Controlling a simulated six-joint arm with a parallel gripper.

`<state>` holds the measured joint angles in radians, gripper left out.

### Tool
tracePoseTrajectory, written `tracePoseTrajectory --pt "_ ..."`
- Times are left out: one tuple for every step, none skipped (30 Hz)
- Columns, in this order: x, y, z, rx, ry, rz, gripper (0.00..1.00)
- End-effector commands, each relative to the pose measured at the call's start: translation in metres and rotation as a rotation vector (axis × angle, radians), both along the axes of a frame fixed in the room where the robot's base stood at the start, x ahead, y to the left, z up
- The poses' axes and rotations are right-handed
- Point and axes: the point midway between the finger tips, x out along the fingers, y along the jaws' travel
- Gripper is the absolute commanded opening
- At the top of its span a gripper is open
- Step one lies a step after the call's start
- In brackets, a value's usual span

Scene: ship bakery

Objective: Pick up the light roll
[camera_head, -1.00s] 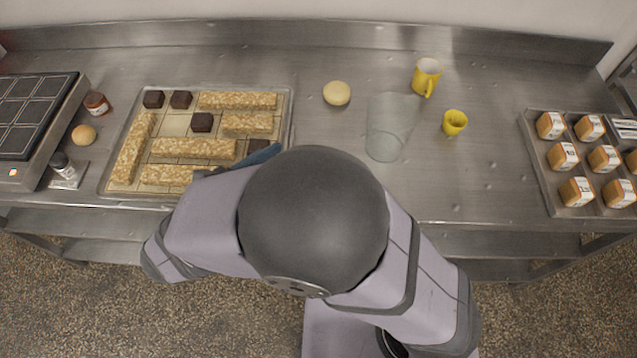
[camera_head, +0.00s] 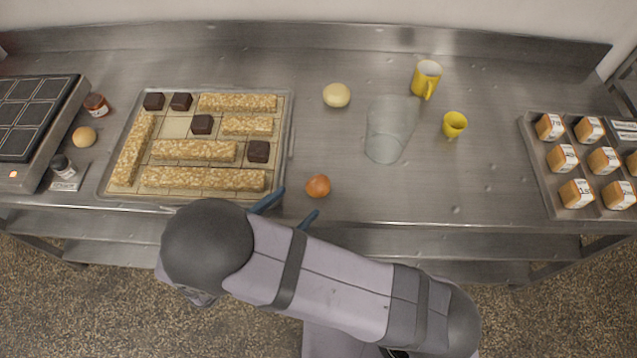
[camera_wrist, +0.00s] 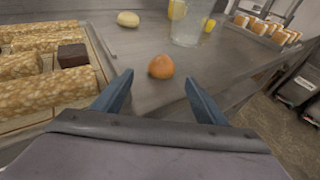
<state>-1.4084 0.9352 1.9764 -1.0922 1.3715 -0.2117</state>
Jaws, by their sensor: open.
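A pale, light roll (camera_head: 337,95) lies on the steel counter, right of the tray's top corner in the head view. It also shows in the wrist view (camera_wrist: 128,19), far off and left of centre. A darker orange-brown roll (camera_head: 318,186) lies nearer the counter's front edge; in the wrist view this darker roll (camera_wrist: 161,66) is just beyond and between my fingertips. A tan roll (camera_head: 84,136) lies left of the tray. My gripper (camera_head: 290,205) is open and empty at the front edge, its blue fingers apart, touching no roll.
A tray (camera_head: 286,125) of oat bars and dark cubes lies at left. A clear glass (camera_head: 385,135), a yellow mug (camera_head: 427,77) and a small yellow cup (camera_head: 454,123) stand right of the light roll. A tray of labelled loaves (camera_head: 538,165) lies far right.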

Motion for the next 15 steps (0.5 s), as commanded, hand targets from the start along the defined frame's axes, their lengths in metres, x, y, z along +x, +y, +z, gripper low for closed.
tracePoseTrajectory --pt "0.003 -0.003 0.0 -0.003 0.0 -0.001 0.66" --pt "0.005 -0.004 0.0 -0.004 0.0 -0.002 0.66" --pt "0.007 -0.006 -0.001 -0.004 0.0 -0.002 0.66" --pt "0.01 -0.008 -0.001 -0.004 0.0 -0.003 0.66" --pt "0.011 -0.009 -0.002 -0.003 0.001 -0.002 0.66" --pt "0.013 -0.01 -0.003 -0.002 0.001 -0.001 0.66" --pt "0.014 -0.011 -0.004 -0.002 0.001 -0.001 0.66" --pt "0.014 -0.011 -0.005 -0.002 0.001 -0.001 0.66" --pt "0.015 -0.011 -0.005 -0.001 0.001 -0.001 0.66" --pt "0.015 -0.011 -0.005 -0.001 0.001 -0.001 0.66" --pt "0.015 -0.011 -0.005 -0.002 0.001 0.0 0.66" --pt "0.016 -0.012 -0.005 -0.002 0.001 -0.001 0.66" --pt "0.018 -0.014 -0.005 -0.004 0.001 -0.002 0.66" --pt "0.02 -0.015 -0.005 -0.004 0.001 -0.002 0.66" --pt "0.023 -0.018 -0.005 -0.004 0.001 -0.003 0.66"
